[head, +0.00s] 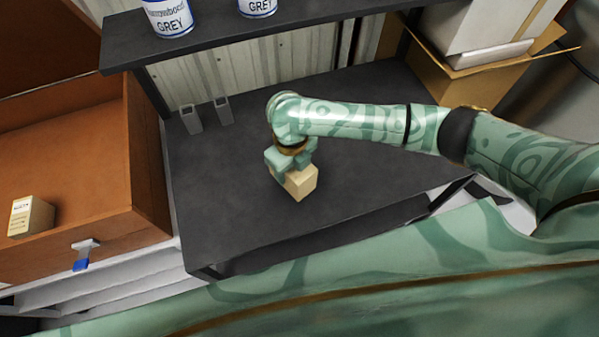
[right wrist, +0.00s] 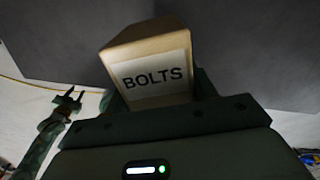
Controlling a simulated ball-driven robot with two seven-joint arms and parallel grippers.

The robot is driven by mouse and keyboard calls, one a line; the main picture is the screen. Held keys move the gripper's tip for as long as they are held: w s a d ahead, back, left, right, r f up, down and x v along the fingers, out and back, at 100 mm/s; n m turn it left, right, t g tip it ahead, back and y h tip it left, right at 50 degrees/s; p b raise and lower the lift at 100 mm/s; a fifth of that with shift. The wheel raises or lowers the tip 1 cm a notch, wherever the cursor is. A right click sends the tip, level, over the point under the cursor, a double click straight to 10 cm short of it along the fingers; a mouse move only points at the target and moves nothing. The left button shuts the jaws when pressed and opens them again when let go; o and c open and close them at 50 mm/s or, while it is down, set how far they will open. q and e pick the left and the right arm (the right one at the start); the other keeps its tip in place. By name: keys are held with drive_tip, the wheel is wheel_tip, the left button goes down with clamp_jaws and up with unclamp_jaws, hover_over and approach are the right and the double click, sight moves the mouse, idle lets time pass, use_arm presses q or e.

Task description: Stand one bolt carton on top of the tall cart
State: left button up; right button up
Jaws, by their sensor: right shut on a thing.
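My right gripper (head: 285,165) points down and is shut on a tan bolt carton (head: 302,183) over the dark grey top (head: 225,225). I cannot tell whether the carton touches that top, or whether the top is the tall cart's. In the right wrist view the carton (right wrist: 150,75) sits between the fingers, with its white "BOLTS" label facing the camera. My left gripper (right wrist: 75,94) shows small at the left of the right wrist view, with its fingers apart and nothing between them. It is not in the head view.
A similar tan carton (head: 32,216) stands in the brown wooden cabinet (head: 95,145) at left. A blue-and-white brush (head: 84,254) hangs at its front. Two grey metal pieces (head: 206,114) stand at the back. Paint cans (head: 168,15) stand on the shelf above. A cardboard box (head: 480,85) is at right.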

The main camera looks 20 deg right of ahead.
drive_tip(key=shift+w+d+f, duration=0.1)
drive_tip(key=shift+d+f, duration=0.05)
drive_tip(key=shift+f, duration=0.1)
drive_tip(key=f, duration=0.1)
drive_tip(key=d+f+b, duration=0.1)
drive_tip(key=f, duration=0.3)
drive_tip(key=shift+w+d+b, duration=0.2)
drive_tip(key=shift+d+b, duration=0.1)
drive_tip(key=shift+b, duration=0.05)
drive_tip(key=shift+r, duration=0.15)
drive_tip(key=o, duration=1.3)
wheel_tip(320, 180, up, 12)
drive_tip(key=p, duration=0.3)
drive_tip(key=shift+s+p, duration=0.1)
drive_tip(key=shift+p, duration=0.25)
